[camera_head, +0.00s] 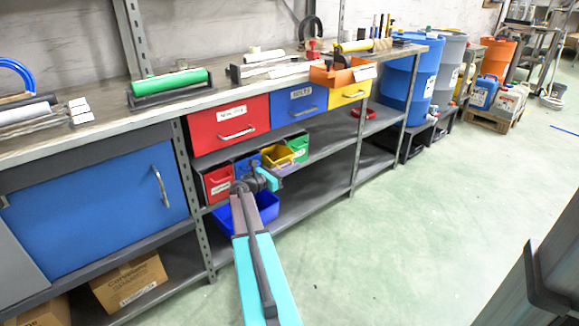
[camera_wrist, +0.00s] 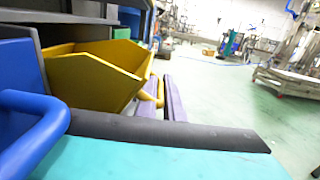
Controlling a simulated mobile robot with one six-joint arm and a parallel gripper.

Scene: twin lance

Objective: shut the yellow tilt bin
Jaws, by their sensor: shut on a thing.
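The yellow tilt bin (camera_head: 277,156) sits in the row of small bins under the bench, between the blue and green ones. In the wrist view the yellow bin (camera_wrist: 105,75) is tilted out, its open top showing. My gripper (camera_head: 287,170) is in front of the bin in the head view, partly hidden by my wrist. In the wrist view my gripper's purple fingers (camera_wrist: 162,97) are on either side of the yellow handle (camera_wrist: 153,94) at the bin's front, shut on it.
A blue tilt bin (camera_head: 247,166) and a red one (camera_head: 218,184) are to the left, a green one (camera_head: 299,148) to the right. A blue tray (camera_head: 262,208) lies below. Drawers (camera_head: 229,124) are above. Open green floor (camera_head: 400,220) lies to the right.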

